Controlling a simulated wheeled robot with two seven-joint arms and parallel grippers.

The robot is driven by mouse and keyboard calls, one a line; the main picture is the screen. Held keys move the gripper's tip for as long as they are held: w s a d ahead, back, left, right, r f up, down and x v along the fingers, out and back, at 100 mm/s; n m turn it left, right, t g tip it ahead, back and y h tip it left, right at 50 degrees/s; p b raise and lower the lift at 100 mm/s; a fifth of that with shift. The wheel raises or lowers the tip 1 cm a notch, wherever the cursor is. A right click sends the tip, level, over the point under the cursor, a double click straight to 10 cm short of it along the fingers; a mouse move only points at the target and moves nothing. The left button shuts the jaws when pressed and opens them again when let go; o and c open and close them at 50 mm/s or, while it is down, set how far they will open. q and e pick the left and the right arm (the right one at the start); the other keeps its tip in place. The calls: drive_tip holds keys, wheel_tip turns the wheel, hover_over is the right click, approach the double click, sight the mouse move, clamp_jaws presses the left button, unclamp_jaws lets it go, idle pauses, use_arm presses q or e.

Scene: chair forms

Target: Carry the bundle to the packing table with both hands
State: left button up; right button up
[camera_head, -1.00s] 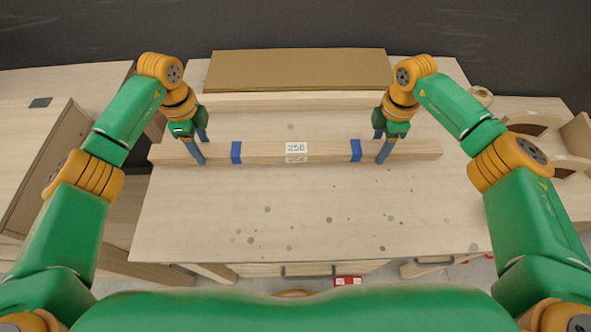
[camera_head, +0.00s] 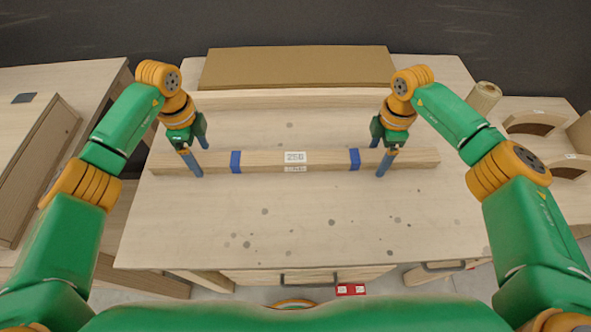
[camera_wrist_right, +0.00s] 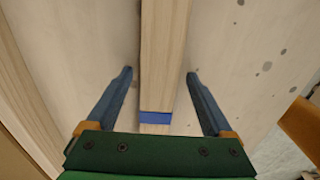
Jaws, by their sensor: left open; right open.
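The bundle (camera_head: 325,160) is a long pale wooden length with two blue bands and a white label reading 256. It appears to lie across the light wooden table (camera_head: 290,235), left to right. My left gripper (camera_head: 195,153) is open around its left part, outside the left blue band. My right gripper (camera_head: 381,155) is open around its right part, outside the right band. In the right wrist view the bundle (camera_wrist_right: 165,55) runs between the open fingers of my right gripper (camera_wrist_right: 160,75), with a gap beside it. Finger depth is hard to judge.
A brown board (camera_head: 295,67) and a pale strip (camera_head: 290,97) lie along the table's back. A beige roll (camera_head: 484,96) and curved wooden parts (camera_head: 535,122) are at the right. A wooden cabinet (camera_head: 40,170) stands at the left. The table's front half is clear.

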drive_tip(key=shift+r, duration=0.45)
use_arm(q)
wheel_tip(320, 180, up, 12)
drive_tip(key=shift+f, duration=0.25)
use_arm(e)
wheel_tip(320, 180, up, 11)
